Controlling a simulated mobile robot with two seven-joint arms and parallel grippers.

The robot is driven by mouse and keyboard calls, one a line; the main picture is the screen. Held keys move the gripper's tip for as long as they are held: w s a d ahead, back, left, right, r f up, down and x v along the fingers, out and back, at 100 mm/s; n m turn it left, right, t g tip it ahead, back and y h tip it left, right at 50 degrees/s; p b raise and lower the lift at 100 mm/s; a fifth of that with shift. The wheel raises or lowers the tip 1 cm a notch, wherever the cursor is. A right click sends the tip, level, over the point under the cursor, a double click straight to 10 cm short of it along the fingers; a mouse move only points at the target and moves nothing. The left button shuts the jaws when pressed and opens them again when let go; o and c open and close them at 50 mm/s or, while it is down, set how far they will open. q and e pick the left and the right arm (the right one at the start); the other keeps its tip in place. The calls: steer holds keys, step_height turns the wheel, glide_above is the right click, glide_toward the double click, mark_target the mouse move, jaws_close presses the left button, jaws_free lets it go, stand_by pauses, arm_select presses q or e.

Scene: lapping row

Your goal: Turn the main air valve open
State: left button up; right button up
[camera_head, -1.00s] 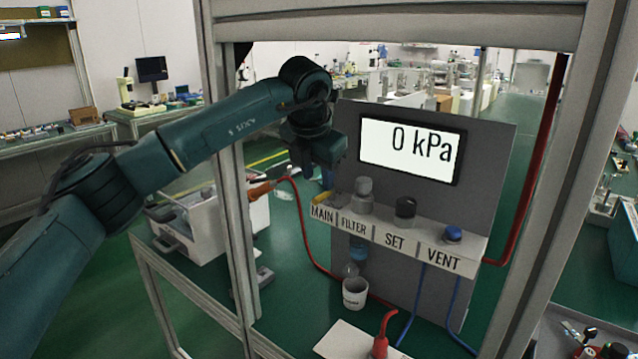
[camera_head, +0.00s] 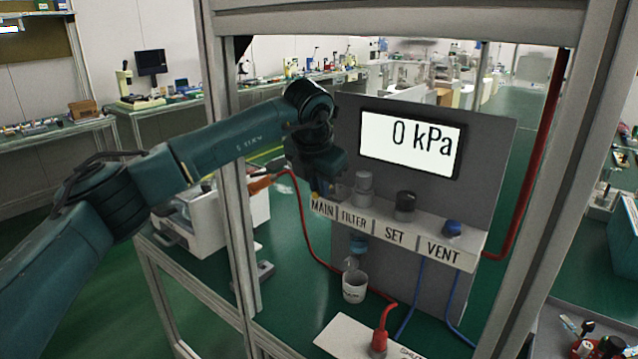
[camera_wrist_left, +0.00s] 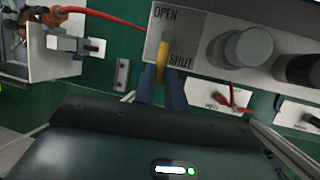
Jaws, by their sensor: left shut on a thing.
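The main air valve's yellow handle (camera_wrist_left: 162,62) shows in the left wrist view, lying beside the word SHUT, with the word OPEN printed above it. My left gripper (camera_wrist_left: 162,88) has its two blue fingers on either side of the handle and is shut on it. In the head view my left gripper (camera_head: 318,187) is down at the MAIN label (camera_head: 322,207), and its body hides most of the valve. The pressure display (camera_head: 411,147) reads 0 kPa. My right gripper is in neither current view.
Right of the valve on the same shelf stand the grey filter (camera_head: 363,188), the black SET knob (camera_head: 405,205) and the blue VENT knob (camera_head: 452,228). A frame post (camera_head: 235,220) stands close to my left arm.

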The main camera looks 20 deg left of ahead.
arm_select(q)
jaws_close()
steer(key=shift+w+a+m+h+p, duration=0.2)
steer(key=shift+a+m+h+p, duration=0.3)
steer(key=shift+m, duration=0.7)
steer(key=shift+a+m, duration=0.1)
steer(key=shift+m, duration=0.2)
steer(key=o, duration=0.6)
jaws_free()
